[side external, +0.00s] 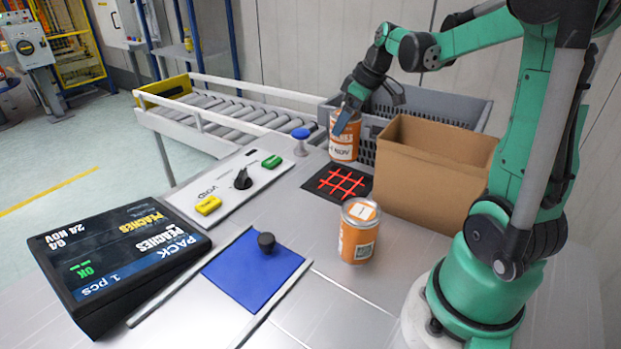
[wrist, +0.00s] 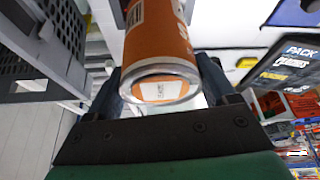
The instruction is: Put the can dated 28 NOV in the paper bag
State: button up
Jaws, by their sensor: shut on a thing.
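My gripper (side external: 348,112) is shut on an orange can (side external: 344,145) with a white label. The label ends in "NOV", but its day number is too unclear to read. In the wrist view the held can (wrist: 160,52) sits between the fingers (wrist: 160,85), one end towards the camera. In the side view it appears just over the far edge of the red-grid mat; any gap below is unclear. A second orange can (side external: 357,240) stands upright on the table nearer the camera, its date not readable. The brown, open-topped paper bag (side external: 425,185) stands right of the held can.
A grey crate (side external: 450,105) stands behind the bag. The black mat with a red grid (side external: 338,183), a button panel (side external: 235,185), a blue plate (side external: 252,270) and a black display (side external: 120,255) reading "24 NOV" lie leftward. A roller conveyor (side external: 225,112) is behind.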

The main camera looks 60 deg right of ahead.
jog(key=shift+r, duration=0.4)
